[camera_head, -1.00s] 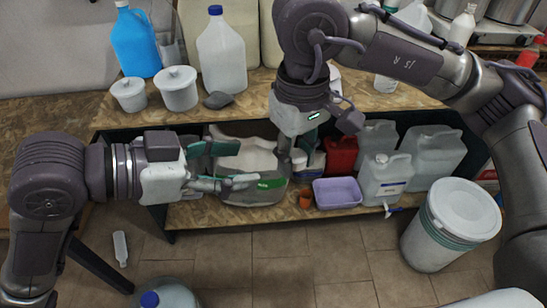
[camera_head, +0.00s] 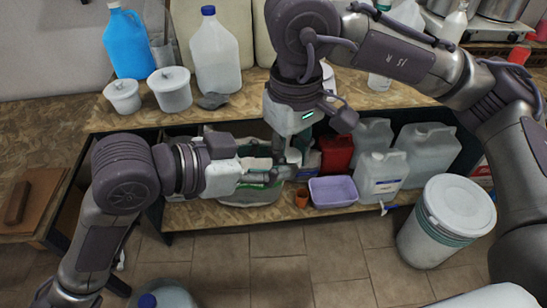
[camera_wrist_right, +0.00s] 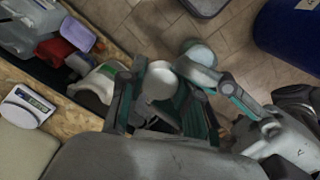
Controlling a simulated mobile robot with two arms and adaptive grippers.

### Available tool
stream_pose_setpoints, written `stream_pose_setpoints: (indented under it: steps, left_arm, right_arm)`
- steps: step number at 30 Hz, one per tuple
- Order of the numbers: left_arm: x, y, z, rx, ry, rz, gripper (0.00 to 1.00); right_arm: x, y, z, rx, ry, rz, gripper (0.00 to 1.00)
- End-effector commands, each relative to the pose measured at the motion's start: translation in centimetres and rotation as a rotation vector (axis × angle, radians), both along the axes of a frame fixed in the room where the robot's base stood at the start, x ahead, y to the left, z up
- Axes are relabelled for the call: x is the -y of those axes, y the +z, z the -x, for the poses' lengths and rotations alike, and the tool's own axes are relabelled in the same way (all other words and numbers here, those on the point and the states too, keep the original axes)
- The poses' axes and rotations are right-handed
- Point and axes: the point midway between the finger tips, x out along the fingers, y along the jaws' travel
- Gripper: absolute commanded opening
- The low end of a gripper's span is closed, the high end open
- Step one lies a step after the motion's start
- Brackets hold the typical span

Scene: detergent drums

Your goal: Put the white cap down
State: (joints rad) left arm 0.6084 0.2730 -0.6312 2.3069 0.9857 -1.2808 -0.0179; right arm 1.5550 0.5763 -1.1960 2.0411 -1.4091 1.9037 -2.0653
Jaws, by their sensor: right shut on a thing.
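In the right wrist view, the white cap (camera_wrist_right: 158,82) is a pale round piece between the fingers of my right gripper (camera_wrist_right: 160,98). My right gripper is shut on it. In the head view my right gripper (camera_head: 290,155) points down in front of the shelf, and the cap is too small to make out clearly. My left gripper (camera_head: 268,172) comes in from the left, with its fingertips close beside the right gripper. It also shows in the right wrist view (camera_wrist_right: 205,75). Its fingers overlap other things, so I cannot tell how far they are apart.
A lilac basin (camera_head: 333,190), an orange cup (camera_head: 301,197), a red canister (camera_head: 337,153) and pale jerrycans (camera_head: 380,175) stand on the lower shelf. A lidded white bucket (camera_head: 445,220) stands on the floor at right. White pots (camera_head: 171,90) stand on the worktop.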

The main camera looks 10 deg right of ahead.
Motion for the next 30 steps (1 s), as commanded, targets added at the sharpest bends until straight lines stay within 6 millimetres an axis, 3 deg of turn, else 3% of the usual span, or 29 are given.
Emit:
stream_pose_setpoints:
  steps: [1,6,8,9,13,23,26,30]
  left_arm:
    - [0.0,0.0,0.0,0.0,0.0,0.0,0.28]
    - [0.0,0.0,-0.1,0.001,0.002,0.0,0.02]
    - [-0.1,0.0,-0.1,0.0,0.003,-0.001,0.01]
    - [-0.1,0.0,-0.1,0.0,0.004,-0.001,0.01]
    - [-0.1,0.0,-0.2,0.001,0.005,-0.001,0.02]
    - [-0.1,0.0,-0.3,0.001,0.01,-0.002,0.02]
    - [-0.2,-0.1,-0.4,0.0,0.01,-0.003,0.02]
    - [-0.2,-0.4,-0.3,-0.003,0.009,-0.013,0.02]
  right_arm:
    - [0.0,0.0,0.0,0.0,0.0,0.0,0.0]
    - [0.0,0.0,0.0,-0.001,0.001,0.0,0.0]
    - [0.0,0.0,0.1,-0.002,0.002,0.001,0.0]
    - [0.0,0.0,0.1,-0.002,0.002,0.001,0.39]
    - [0.0,0.0,0.1,-0.003,0.003,0.0,0.61]
    - [-0.1,0.2,0.2,-0.004,0.008,-0.001,0.62]
    - [-0.1,1.2,0.1,-0.002,0.008,-0.001,0.62]
    - [-0.1,4.0,0.0,0.006,0.006,-0.004,0.62]
